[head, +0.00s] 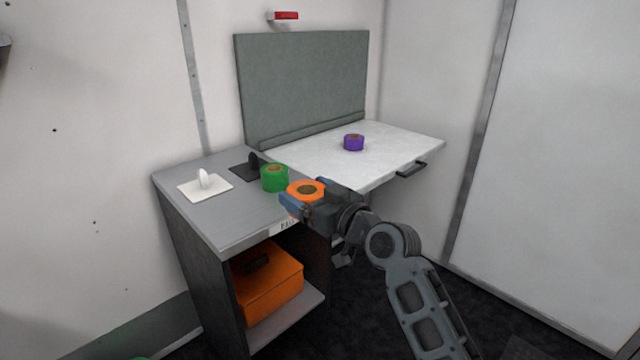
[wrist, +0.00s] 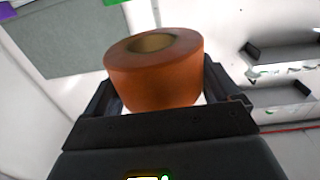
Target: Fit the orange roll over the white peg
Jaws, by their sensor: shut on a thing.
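The orange roll (head: 306,188) is held in my gripper (head: 308,200), over the right front edge of the grey cabinet top. In the wrist view the orange roll (wrist: 154,72) sits between the two fingers of my gripper (wrist: 158,95), its hole facing upward in the picture. The white peg (head: 204,178) stands upright on a white square base at the left of the cabinet top, apart from the roll and to its left. No roll is on the white peg.
A green roll (head: 274,178) stands between the orange roll and a black peg (head: 253,160) on a dark base. A purple roll (head: 354,142) is on the white table (head: 400,148). An orange case (head: 268,282) sits in the cabinet (head: 225,225). The cabinet top's front left is clear.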

